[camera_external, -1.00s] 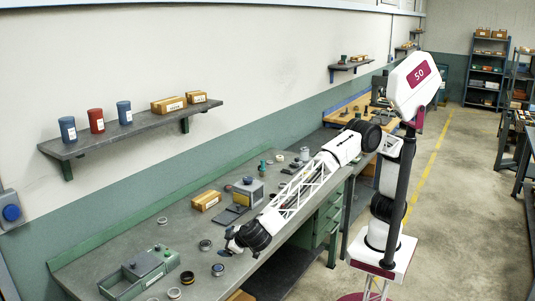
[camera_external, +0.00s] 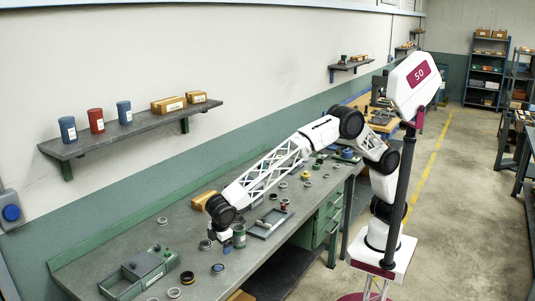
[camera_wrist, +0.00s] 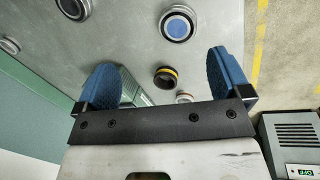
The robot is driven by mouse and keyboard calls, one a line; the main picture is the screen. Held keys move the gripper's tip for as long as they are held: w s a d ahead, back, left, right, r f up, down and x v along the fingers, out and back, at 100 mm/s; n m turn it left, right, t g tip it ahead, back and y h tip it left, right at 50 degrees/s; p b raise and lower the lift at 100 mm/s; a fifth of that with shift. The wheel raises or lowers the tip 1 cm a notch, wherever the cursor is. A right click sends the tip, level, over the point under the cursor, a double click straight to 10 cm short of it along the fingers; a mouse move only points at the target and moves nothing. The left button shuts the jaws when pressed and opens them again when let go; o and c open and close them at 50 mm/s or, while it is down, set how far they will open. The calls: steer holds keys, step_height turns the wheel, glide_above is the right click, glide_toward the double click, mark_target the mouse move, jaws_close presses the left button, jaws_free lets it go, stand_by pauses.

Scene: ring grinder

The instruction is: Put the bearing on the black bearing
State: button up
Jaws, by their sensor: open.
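My gripper (camera_wrist: 166,68) has two blue fingers spread wide with nothing between them. It also shows low over the front of the bench in the external view (camera_external: 224,240). In the wrist view, a black ring (camera_wrist: 166,77) with a yellow-orange band lies on the bench beyond the finger gap; it is also in the external view (camera_external: 187,277). A dark ring with a bluish centre (camera_wrist: 177,24) lies farther up in the wrist view, and also near my gripper in the external view (camera_external: 218,268). I cannot tell which ring is the task's bearing.
Other rings (camera_external: 174,292) lie around. The bench's front edge is close to the rings. A wall shelf (camera_external: 130,131) holds cans and boxes.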

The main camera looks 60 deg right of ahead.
steer(key=a+n+g, duration=0.1)
steer(key=n+g, duration=0.1)
steer(key=y, duration=0.1)
glide_above(218, 268)
steer(key=shift+n, duration=0.3)
steer(key=shift+s+d+f, duration=0.1)
steer(key=shift+d+f, duration=0.05)
steer(key=shift+f, duration=1)
steer(key=shift+s+d+f, duration=0.1)
steer(key=shift+f, duration=1)
steer(key=shift+w+f, duration=0.1)
steer(key=shift+f, duration=1.2)
steer(key=shift+w+a+f, duration=0.15)
steer(key=shift+f, duration=2.45)
